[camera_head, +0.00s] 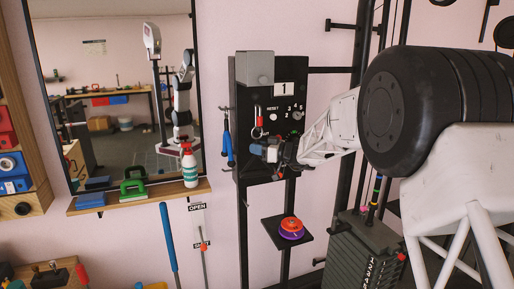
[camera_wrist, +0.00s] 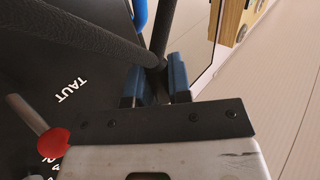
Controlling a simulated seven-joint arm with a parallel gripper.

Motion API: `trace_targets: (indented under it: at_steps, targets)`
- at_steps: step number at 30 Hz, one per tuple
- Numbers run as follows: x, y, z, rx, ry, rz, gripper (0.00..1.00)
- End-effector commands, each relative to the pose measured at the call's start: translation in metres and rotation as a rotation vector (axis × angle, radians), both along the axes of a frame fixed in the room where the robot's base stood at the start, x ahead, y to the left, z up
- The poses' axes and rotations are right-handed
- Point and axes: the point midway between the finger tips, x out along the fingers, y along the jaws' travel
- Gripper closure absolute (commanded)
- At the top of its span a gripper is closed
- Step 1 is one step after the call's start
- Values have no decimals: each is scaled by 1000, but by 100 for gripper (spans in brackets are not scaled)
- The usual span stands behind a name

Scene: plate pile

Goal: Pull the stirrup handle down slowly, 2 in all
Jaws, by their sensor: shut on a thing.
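My gripper (camera_head: 266,150) is in front of the black board, at its lower part. In the wrist view its two blue-padded fingers (camera_wrist: 157,82) are shut on a dark bar of the stirrup handle (camera_wrist: 156,58). A thick dark foam-like grip (camera_wrist: 80,32) runs from that bar to the upper left. In the head view most of the handle is hidden by or merges with my gripper. A red clip (camera_head: 259,122) hangs just above it.
The black board (camera_head: 243,97) carries a "1" sign (camera_head: 283,89), a RESET button and a numbered dial (camera_head: 295,115). Blue-handled tools (camera_head: 227,137) hang close on its left. A small shelf (camera_head: 270,226) with coloured discs (camera_head: 291,228) is below. A weight stack (camera_head: 352,258) stands right.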

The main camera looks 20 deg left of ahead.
Motion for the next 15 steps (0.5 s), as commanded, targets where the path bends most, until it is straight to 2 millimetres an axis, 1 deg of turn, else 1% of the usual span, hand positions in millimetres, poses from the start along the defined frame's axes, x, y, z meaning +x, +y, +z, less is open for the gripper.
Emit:
trace_targets:
  at_steps: [1, 6, 15]
  targets:
    - [0, 0, -7, -3, 4, 0, 100]
    - [0, 0, -17, -2, 4, 0, 100]
    - [0, 0, -21, -2, 3, 0, 100]
